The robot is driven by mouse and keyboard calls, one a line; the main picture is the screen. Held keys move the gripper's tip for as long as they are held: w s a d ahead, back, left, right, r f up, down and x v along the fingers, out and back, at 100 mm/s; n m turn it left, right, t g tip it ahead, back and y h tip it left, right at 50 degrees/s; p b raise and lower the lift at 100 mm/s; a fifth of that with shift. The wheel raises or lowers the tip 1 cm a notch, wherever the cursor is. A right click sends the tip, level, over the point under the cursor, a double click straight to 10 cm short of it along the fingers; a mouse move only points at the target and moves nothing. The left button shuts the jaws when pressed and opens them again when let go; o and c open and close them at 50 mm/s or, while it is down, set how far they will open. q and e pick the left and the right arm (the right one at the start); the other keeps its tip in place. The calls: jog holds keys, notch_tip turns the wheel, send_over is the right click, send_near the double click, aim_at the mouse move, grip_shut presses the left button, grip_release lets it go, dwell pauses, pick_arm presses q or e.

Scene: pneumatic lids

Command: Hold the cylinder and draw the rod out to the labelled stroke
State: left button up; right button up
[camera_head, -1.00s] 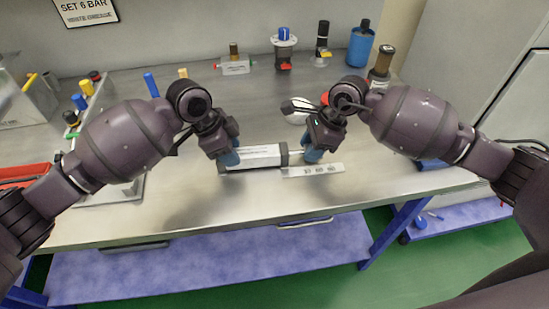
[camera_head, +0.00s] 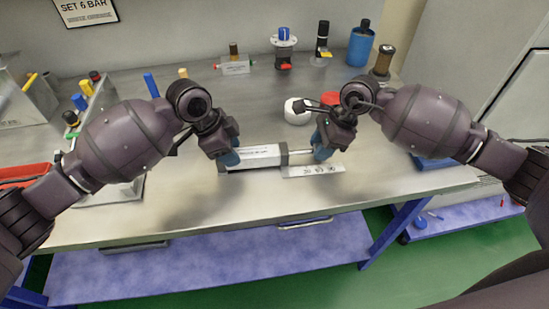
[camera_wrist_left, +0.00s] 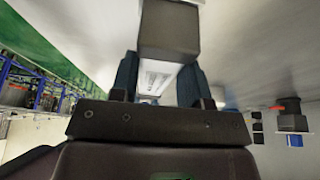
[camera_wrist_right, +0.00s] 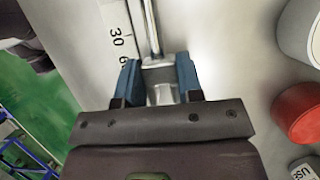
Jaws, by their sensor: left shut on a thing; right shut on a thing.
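The cylinder (camera_head: 262,156) lies on the bench, a pale labelled body with dark end caps. The metal rod (camera_head: 302,153) sticks out of the right end. My right gripper (camera_head: 323,153) is shut on the rod's end piece (camera_wrist_right: 160,72). The stroke scale plate (camera_head: 312,170) lies along the rod at the bench front. Its marks "30" and "60" show in the right wrist view (camera_wrist_right: 116,42); the right gripper is beside the 60 mark.
A white round part (camera_head: 297,112) and a red part (camera_head: 330,98) stand behind my right gripper. Fittings and a blue bottle (camera_head: 361,45) stand at the back. A red tray (camera_head: 25,173) is at the far left. The bench front is clear.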

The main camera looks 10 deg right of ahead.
pick_arm(q)
jog(key=shift+a+f, duration=0.1)
jog(key=shift+f, duration=0.05)
pick_arm(e)
jog(key=shift+d, duration=1.85)
jog(key=o, duration=1)
jog(key=shift+v, duration=2.95)
jog(key=shift+r, duration=0.1)
jog(key=v, duration=1.2)
jog(key=shift+s+a, duration=0.1)
jog(key=shift+s, duration=0.05)
